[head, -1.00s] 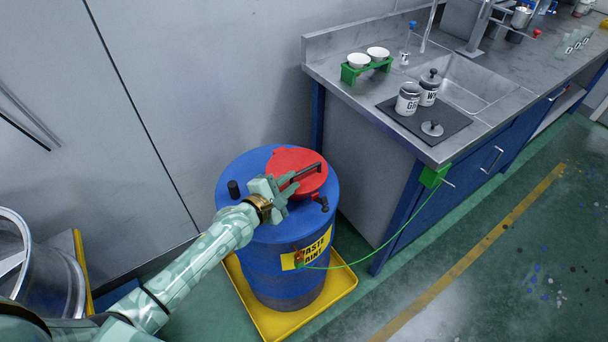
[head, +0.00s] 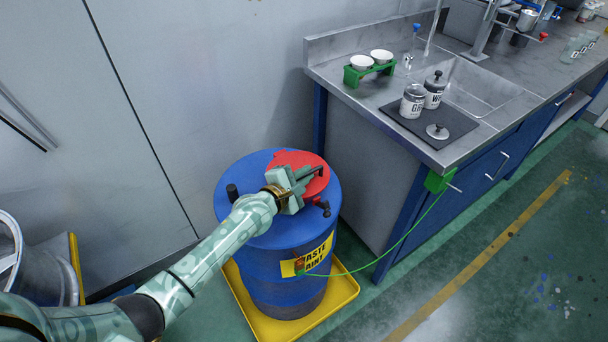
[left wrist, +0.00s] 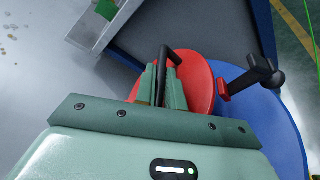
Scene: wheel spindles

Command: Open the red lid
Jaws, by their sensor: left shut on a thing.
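The round red lid (head: 289,157) lies on top of the blue waste-paint drum (head: 290,240) and looks closed. My left gripper (head: 311,173) is over the lid and hides part of it. In the left wrist view, the lid's black bar handle (left wrist: 165,60) runs between the fingers of my left gripper (left wrist: 162,83), which is shut on it. A black fitting (left wrist: 258,72) with a red tab stands beside the lid in the left wrist view. My right gripper is not in view.
The drum stands in a yellow tray (head: 340,298). A dark bung (head: 232,192) stands up at the drum's left. A metal sink counter (head: 420,150) is close on the right, with a green cable (head: 400,238) running to the drum. A wall is behind.

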